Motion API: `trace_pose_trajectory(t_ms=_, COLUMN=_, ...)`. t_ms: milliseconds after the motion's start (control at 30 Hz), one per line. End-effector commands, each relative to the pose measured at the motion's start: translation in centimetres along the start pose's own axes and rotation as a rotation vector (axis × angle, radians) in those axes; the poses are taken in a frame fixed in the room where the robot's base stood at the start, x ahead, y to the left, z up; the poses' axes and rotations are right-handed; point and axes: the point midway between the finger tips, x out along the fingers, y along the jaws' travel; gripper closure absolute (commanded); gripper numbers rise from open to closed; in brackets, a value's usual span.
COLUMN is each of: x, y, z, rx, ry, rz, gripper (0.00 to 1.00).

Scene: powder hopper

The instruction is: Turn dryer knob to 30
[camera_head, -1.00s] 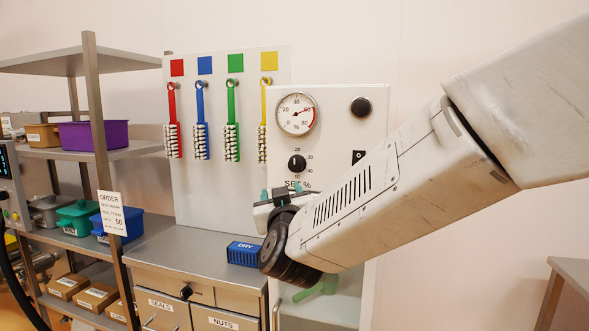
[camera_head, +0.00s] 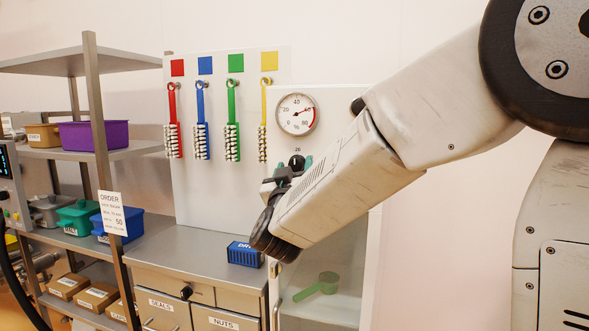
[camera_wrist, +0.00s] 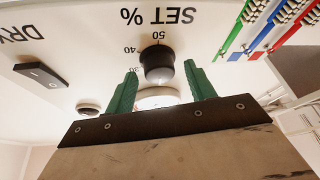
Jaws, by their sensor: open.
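The black dryer knob (camera_head: 297,162) sits on the white dryer panel (camera_head: 340,130), below the round gauge (camera_head: 295,114). In the wrist view, which is upside down, the knob (camera_wrist: 158,66) stands beside the marks 50 and 40 and the "SET %" lettering. My gripper (camera_head: 288,170) is open at the panel. In the wrist view its green fingers (camera_wrist: 162,80) are spread on either side of the knob, with gaps showing. I cannot read the knob's pointer. My arm hides the lower panel in the head view.
A black switch (camera_wrist: 41,74) and a round black button (camera_wrist: 88,108) are on the same panel. Hanging brushes (camera_head: 232,120) are to the left. A green scoop (camera_head: 318,286) shows behind the dryer's lower door.

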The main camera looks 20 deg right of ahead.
Motion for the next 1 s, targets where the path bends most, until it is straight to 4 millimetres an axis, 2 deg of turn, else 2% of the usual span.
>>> trace_pose_trajectory(t_ms=200, x=0.09, y=-0.02, z=0.0, rx=0.0, ry=0.0, rz=-0.001, gripper=0.45)
trace_pose_trajectory(t_ms=233, x=0.09, y=-0.01, z=0.0, rx=0.0, ry=0.0, rz=-0.001, gripper=0.48)
trace_pose_trajectory(t_ms=300, x=0.08, y=-0.01, z=0.0, rx=0.0, ry=0.0, rz=-0.001, gripper=0.68)
trace_pose_trajectory(t_ms=400, x=0.07, y=-0.02, z=-0.01, rx=0.0, ry=0.0, rz=-0.001, gripper=0.9)
trace_pose_trajectory(t_ms=733, x=0.05, y=-0.08, z=0.0, rx=0.029, ry=0.002, rz=0.012, gripper=0.9)
trace_pose_trajectory(t_ms=1000, x=0.03, y=-0.18, z=0.03, rx=0.169, ry=0.008, rz=0.071, gripper=0.9)
